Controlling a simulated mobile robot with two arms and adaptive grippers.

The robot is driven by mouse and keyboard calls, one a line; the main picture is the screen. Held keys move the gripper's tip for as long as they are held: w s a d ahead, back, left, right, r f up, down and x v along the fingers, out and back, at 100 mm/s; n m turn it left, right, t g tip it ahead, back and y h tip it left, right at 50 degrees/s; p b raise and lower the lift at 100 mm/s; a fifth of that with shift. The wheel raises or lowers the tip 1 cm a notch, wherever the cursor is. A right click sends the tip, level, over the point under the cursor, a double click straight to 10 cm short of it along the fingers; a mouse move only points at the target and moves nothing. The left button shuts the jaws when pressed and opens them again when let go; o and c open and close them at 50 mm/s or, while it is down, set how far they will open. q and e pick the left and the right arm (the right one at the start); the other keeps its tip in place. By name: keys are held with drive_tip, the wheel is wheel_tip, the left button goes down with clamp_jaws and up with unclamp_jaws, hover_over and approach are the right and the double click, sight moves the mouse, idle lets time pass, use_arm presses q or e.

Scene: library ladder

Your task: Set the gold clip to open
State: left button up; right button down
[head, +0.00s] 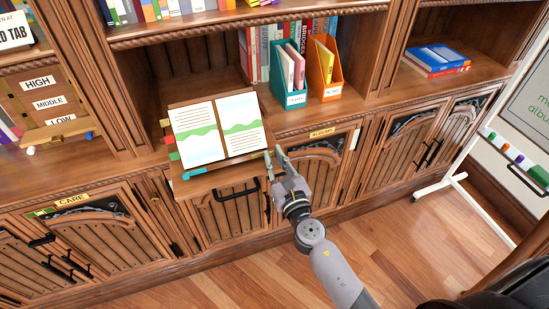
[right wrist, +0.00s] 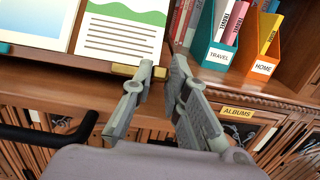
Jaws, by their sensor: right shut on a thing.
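The open book (head: 217,130) lies on a tilted wooden stand in the middle of the bookcase. In the right wrist view, the gold clip (right wrist: 122,70) is a short brassy bar at the lower edge of the right page (right wrist: 120,35). My right gripper (head: 282,165) is at the lower right corner of the book. In the right wrist view its fingers (right wrist: 163,76) stand on either side of the clip's right end, shut on it with a narrow gap between the tips. The left finger hides part of the clip. My left gripper is not in view.
A teal holder (head: 290,99) marked TRAVEL and an orange holder (head: 331,92) marked HOME stand right of the book. A black drawer handle (head: 236,191) is below the stand. Cupboard doors line the lower front. A whiteboard on a white frame (head: 478,210) stands at right. The floor is clear.

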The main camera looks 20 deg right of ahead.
drive_tip(key=c, duration=1.6)
unclamp_jaws()
drive_tip(key=shift+o, duration=0.2)
drive_tip(key=shift+s, duration=0.1)
drive_tip(key=s+f, duration=0.1)
drive_tip(key=s, duration=1)
drive_tip(key=shift+s, duration=0.4)
drive_tip(key=shift+d, duration=0.15)
